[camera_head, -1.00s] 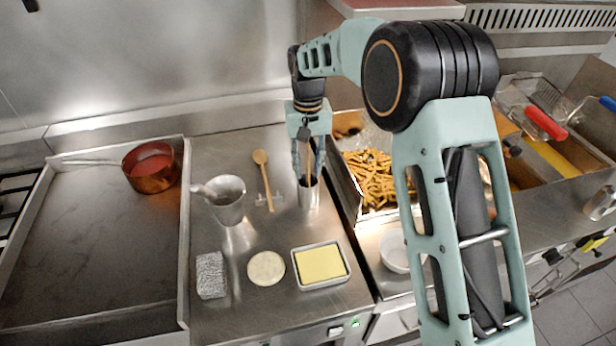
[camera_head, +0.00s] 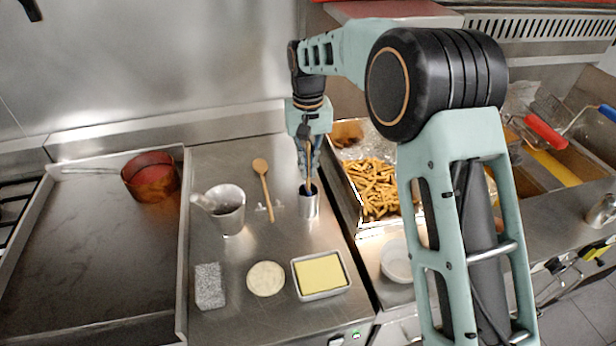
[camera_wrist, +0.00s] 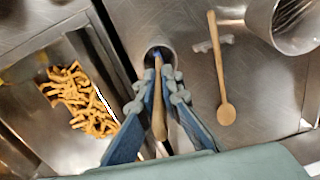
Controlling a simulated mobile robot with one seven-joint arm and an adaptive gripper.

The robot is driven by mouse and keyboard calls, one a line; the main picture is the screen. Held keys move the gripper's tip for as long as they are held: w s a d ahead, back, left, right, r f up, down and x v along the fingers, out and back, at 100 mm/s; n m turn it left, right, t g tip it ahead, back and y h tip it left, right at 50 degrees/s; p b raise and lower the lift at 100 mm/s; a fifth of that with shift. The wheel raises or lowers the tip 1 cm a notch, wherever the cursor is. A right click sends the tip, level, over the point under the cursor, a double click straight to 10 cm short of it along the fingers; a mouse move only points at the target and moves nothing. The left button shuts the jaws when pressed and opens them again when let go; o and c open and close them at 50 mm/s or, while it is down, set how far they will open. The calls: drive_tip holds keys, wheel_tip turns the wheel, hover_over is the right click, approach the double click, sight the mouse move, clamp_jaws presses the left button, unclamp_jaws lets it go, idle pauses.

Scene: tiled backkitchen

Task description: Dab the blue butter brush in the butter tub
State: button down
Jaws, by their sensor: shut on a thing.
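My gripper (camera_head: 308,172) is shut on the wooden handle of the butter brush (camera_wrist: 158,110). It is above a narrow metal cup (camera_head: 309,205). In the wrist view my gripper (camera_wrist: 159,88) points down at the mouth of the cup (camera_wrist: 153,46), and a bit of blue shows at the brush's lower end there. The brush is upright and its lower end is at or just inside the cup's rim; I cannot tell exactly how deep. The butter tub (camera_head: 327,294), a pale square dish with a flat yellow fill, stands in front of the cup on the steel counter.
A grey scrubber (camera_head: 209,287) and a round pale disc (camera_head: 266,278) lie left of the tub. Fries (camera_head: 372,185) fill a steel bin at right, above a white bowl (camera_head: 397,262).

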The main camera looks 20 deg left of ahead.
sight(308, 143)
wheel_tip(308, 143, up, 6)
drive_tip(key=shift+r, duration=0.2)
drive_tip(key=s+d+p, duration=0.2)
drive_tip(key=s+d, duration=0.2)
drive_tip(key=s, duration=0.6)
drive_tip(key=s+d+p, duration=0.2)
drive_tip(key=s+d, duration=0.3)
drive_tip(key=s, duration=0.4)
drive_tip(key=shift+s+a+f+b, duration=0.1)
drive_tip(key=shift+s+f+b, duration=0.05)
drive_tip(key=shift+f+b, duration=2.45)
drive_tip(key=shift+f, duration=0.8)
wheel_tip(308, 143, up, 7)
drive_tip(key=p, duration=0.5)
